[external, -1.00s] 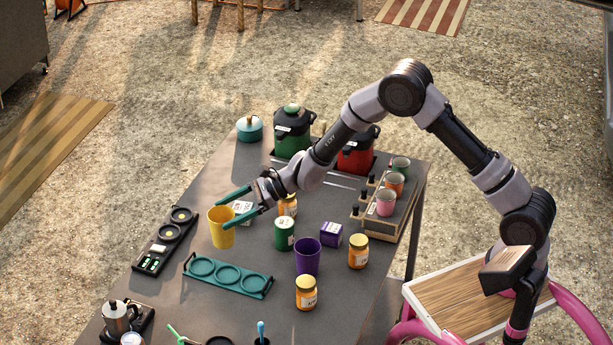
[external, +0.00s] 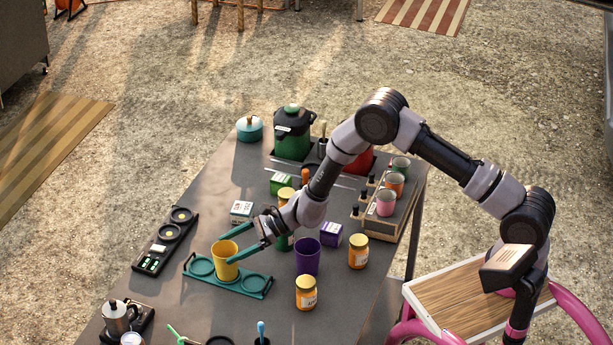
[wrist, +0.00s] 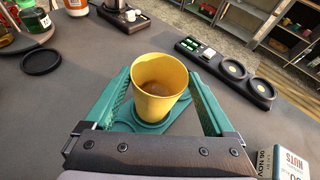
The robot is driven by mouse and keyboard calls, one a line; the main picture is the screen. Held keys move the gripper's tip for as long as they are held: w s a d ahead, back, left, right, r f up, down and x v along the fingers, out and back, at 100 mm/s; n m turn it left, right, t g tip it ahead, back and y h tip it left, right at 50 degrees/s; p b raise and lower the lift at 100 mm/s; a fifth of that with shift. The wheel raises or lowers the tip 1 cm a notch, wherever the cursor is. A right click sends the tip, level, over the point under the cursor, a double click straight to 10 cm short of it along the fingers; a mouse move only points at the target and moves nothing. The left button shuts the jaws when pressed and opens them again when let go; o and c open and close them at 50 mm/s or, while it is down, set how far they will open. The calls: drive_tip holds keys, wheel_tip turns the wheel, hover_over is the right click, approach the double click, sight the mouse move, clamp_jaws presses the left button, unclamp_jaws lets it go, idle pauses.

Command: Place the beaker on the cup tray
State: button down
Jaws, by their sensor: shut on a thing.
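The yellow beaker (external: 225,261) is upright over the middle of the teal cup tray (external: 255,284), which has a row of round recesses. My gripper (external: 243,249) reaches in from the right, its teal fingers shut on the beaker's sides. In the wrist view the beaker (wrist: 160,88) stands between the two fingers (wrist: 162,100), and part of the tray (wrist: 150,126) shows under and beside it. I cannot tell whether the beaker's base touches the tray or hangs slightly above it. The middle recess is hidden by the beaker.
A black holder (external: 166,241) lies to the left, and a white-and-teal box (external: 241,211) stands behind. A moka pot (external: 119,316) is at the front left.

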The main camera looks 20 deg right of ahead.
drive_tip(key=shift+f, duration=0.15)
unclamp_jaws()
